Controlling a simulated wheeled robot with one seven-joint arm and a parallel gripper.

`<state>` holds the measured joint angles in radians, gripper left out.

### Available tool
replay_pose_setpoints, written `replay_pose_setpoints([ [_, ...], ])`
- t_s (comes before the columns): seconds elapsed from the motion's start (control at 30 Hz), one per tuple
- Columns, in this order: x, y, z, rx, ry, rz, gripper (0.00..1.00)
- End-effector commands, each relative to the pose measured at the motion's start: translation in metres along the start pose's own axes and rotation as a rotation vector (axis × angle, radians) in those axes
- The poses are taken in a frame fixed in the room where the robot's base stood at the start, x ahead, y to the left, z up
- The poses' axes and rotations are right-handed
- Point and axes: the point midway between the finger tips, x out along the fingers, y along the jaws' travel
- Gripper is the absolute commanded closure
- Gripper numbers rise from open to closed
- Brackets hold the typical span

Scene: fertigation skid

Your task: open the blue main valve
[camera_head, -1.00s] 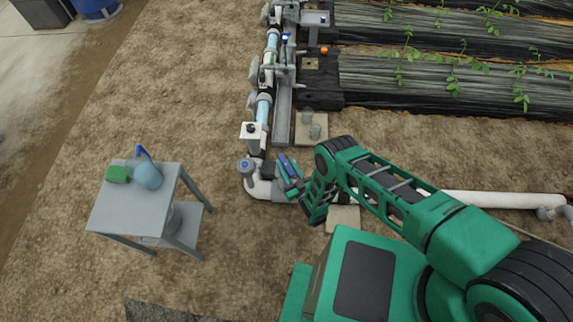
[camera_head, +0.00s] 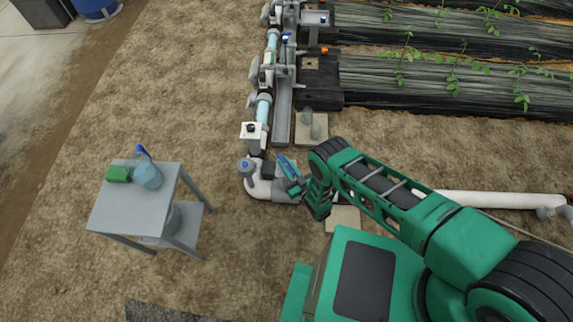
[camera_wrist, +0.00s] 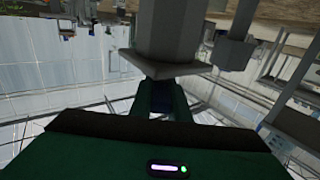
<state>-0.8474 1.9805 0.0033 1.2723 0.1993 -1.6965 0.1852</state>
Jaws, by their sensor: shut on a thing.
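The blue main valve (camera_head: 284,163) sits on the grey pipe fitting at the near end of the skid, left of my arm. Only a little of its blue handle shows in the head view, because my gripper covers the rest. My gripper (camera_head: 289,170) is at the handle, and its green fingers are closed on it. In the wrist view the two green fingers (camera_wrist: 162,100) hold a dark blue piece (camera_wrist: 160,97) just below a grey body with a square flange (camera_wrist: 163,66). The handle's exact angle is hard to tell.
The pipe line with white and grey fittings (camera_head: 262,108) runs up the picture. A white pipe (camera_head: 500,200) runs right. Bare soil lies between table and skid.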

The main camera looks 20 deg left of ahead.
Motion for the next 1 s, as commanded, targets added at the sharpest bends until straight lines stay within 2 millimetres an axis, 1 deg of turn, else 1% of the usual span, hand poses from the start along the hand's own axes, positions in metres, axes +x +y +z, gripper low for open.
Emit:
replay_pose_setpoints([
  [0.3,-0.0020,0.0020,0.0023,-0.005,-0.006,-0.183,1.00],
  [0.5,-0.0019,0.0028,0.0021,-0.003,-0.007,-0.268,1.00],
  [0.93,-0.0019,0.0032,0.0018,0.000,-0.008,-0.290,1.00],
  [0.97,-0.0019,0.0033,0.0018,0.000,-0.008,-0.290,0.80],
  [1.0,-0.0019,0.0033,0.0018,0.000,-0.008,-0.290,0.70],
])
